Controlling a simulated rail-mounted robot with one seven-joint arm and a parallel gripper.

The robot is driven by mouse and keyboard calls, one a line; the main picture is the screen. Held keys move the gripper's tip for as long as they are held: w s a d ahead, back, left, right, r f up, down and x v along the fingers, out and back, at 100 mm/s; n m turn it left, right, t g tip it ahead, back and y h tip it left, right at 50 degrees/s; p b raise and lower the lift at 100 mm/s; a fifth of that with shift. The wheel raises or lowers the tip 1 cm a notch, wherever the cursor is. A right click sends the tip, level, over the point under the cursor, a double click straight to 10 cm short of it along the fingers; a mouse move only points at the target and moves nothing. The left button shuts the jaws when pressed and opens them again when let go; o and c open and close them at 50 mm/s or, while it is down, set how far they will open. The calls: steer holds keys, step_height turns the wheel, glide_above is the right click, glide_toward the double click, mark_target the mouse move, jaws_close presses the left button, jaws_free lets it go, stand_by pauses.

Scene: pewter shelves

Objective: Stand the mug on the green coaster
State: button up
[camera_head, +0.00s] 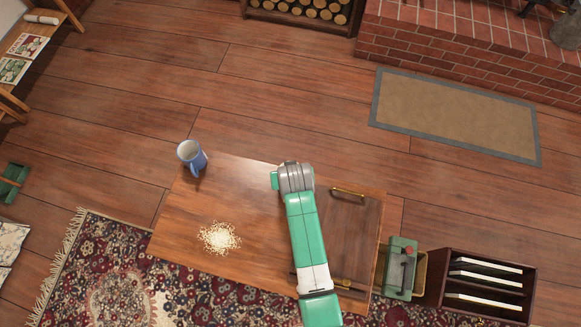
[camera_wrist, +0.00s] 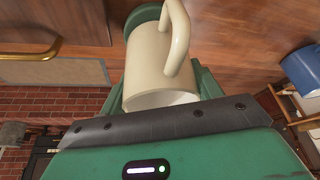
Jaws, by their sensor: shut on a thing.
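A cream mug (camera_wrist: 150,62) with a loop handle shows in the wrist view, its open rim towards my gripper and its base away from it. My gripper (camera_wrist: 160,86) is shut on this mug, with a green finger on either side. The green coaster (camera_wrist: 142,17) shows partly behind the mug's base; I cannot tell whether they touch. In the head view my wrist (camera_head: 295,178) is over the table's far side and hides the cream mug.
A blue mug (camera_head: 190,156) stands at the table's (camera_head: 185,215) far left corner; it also shows in the wrist view (camera_wrist: 301,70). A dark board (camera_head: 352,235) with brass handles lies right. The table's left middle is clear.

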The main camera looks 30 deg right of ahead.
steer(key=shift+f+b, duration=0.35)
steer(key=shift+f, duration=0.2)
steer(key=o, duration=1.3)
steer(key=shift+c, duration=0.2)
steer(key=d+p+v, duration=0.1)
steer(key=p+v, duration=0.1)
steer(key=v, duration=0.5)
steer(key=shift+a+r+p, duration=0.4)
steer(key=shift+a, duration=0.15)
steer(key=shift+s, duration=0.1)
